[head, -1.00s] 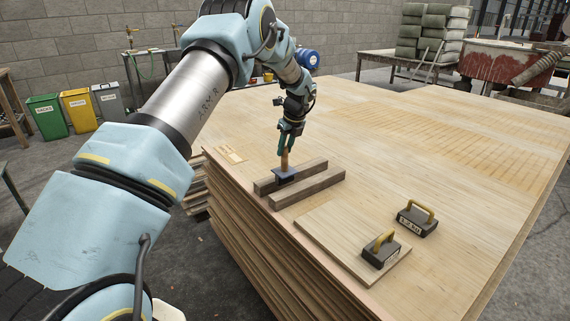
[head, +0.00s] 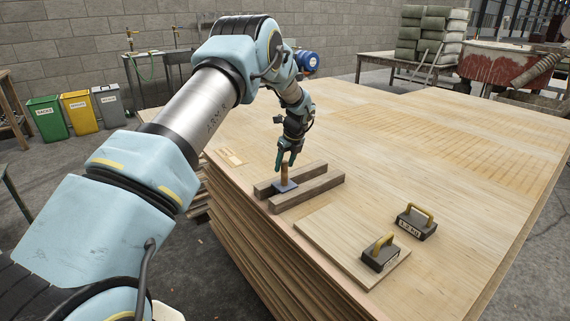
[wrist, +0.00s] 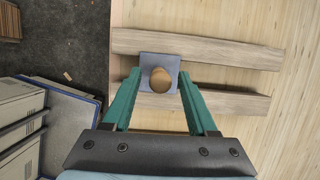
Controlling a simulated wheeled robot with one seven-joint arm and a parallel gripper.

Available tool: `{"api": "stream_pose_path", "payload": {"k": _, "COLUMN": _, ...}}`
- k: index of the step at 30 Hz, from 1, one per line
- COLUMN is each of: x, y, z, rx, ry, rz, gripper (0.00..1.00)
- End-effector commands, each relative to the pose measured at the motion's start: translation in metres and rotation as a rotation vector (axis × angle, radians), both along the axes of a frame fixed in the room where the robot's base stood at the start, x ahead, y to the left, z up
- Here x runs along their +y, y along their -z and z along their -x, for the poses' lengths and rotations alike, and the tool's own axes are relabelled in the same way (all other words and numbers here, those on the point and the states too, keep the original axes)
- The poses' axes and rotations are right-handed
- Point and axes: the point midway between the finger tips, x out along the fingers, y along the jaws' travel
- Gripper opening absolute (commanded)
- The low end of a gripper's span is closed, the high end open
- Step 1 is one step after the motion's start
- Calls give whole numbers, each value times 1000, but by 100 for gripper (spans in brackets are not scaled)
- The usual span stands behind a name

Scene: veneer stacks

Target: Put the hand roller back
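The hand roller, with its wooden handle (head: 285,172) upright above a blue-grey base (head: 284,187), rests at two parallel wooden bars near the left end of the worktop. In the wrist view the base (wrist: 147,61) spans the gap between the bars, overlapping the far bar (wrist: 220,49) and the near bar (wrist: 232,104). My gripper (head: 286,160) is just above, pointing down. In the wrist view its green fingers (wrist: 160,78) stand apart on either side of the round handle top, with visible gaps. The roller's underside is hidden.
A thin board (head: 335,243) lies at the front edge, with one yellow-handled weight (head: 381,259) on it and another (head: 415,228) beside it. The large veneer stack (head: 420,150) is mostly clear behind. Bins stand on the floor at left.

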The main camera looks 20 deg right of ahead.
Motion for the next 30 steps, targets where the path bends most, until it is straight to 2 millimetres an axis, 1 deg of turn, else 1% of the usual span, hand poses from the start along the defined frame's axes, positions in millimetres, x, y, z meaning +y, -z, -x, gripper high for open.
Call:
{"api": "stream_pose_path", "payload": {"k": 7, "x": 0, "y": -1, "z": 0, "rx": 0, "ry": 0, "rz": 0, "gripper": 61}}
{"api": "stream_pose_path", "payload": {"k": 11, "x": -1, "y": -8, "z": 2, "rx": -1, "ry": 0, "rz": 1, "gripper": 61}}
{"api": "stream_pose_path", "payload": {"k": 14, "x": -3, "y": -21, "z": 6, "rx": -3, "ry": 1, "rz": 2, "gripper": 61}}
{"api": "stream_pose_path", "payload": {"k": 24, "x": -8, "y": -86, "z": 29, "rx": -3, "ry": 0, "rz": 3, "gripper": 61}}
{"api": "stream_pose_path", "payload": {"k": 27, "x": -9, "y": -100, "z": 33, "rx": -2, "ry": 0, "rz": 2, "gripper": 61}}
{"api": "stream_pose_path", "payload": {"k": 30, "x": -10, "y": -109, "z": 37, "rx": -1, "ry": 0, "rz": 1, "gripper": 61}}
